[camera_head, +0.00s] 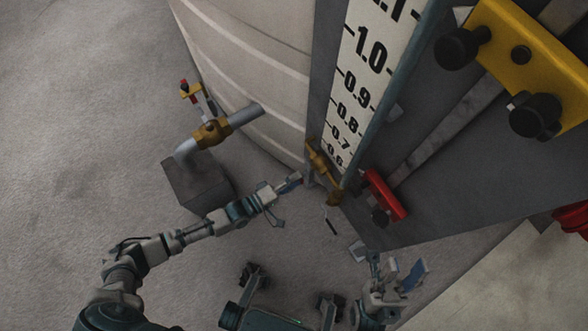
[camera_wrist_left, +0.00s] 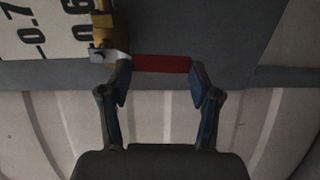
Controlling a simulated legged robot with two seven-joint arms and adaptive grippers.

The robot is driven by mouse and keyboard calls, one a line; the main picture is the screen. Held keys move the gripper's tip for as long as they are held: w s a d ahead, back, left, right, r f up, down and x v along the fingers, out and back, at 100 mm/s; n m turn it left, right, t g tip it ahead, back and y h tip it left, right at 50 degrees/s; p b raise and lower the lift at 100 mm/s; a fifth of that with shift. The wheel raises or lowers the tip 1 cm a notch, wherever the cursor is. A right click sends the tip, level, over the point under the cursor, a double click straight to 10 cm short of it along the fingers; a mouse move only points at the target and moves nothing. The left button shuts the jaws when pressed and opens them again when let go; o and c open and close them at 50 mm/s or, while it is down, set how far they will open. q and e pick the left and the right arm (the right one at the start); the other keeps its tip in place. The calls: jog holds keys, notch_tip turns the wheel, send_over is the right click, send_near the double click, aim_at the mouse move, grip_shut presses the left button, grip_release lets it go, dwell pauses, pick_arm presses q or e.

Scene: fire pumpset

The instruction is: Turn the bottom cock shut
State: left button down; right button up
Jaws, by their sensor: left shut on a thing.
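The bottom cock (camera_head: 325,172) is a brass fitting at the lower end of the level gauge, beside the white scale. In the left wrist view its brass body (camera_wrist_left: 103,30) is at the top left, with a red lever (camera_wrist_left: 162,62) pointing right, across the gauge's grey face. My left gripper (camera_head: 284,190) reaches the cock from the left. In the wrist view its two fingers (camera_wrist_left: 160,76) are at either end of the red lever and close on it. My right gripper (camera_head: 388,264) is low, right of centre, with fingers spread and nothing between them.
A pale ribbed tank (camera_head: 250,60) stands behind the gauge. A pipe with a brass valve (camera_head: 211,132) and a grey block (camera_head: 197,185) stand left of my left gripper. A red part (camera_head: 385,195) and a yellow bracket (camera_head: 535,60) are to the right. The floor at left is clear.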

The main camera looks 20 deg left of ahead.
pick_arm(q)
jog(key=shift+s+f+n, duration=0.1)
jog(key=shift+f+n, duration=0.2)
jog(key=shift+n, duration=0.1)
jog(key=shift+c, duration=1.6)
grip_release()
jog(key=shift+o, duration=0.4)
jog(key=shift+r, duration=0.1)
jog(key=v, duration=1.2)
jog(key=shift+a, duration=0.1)
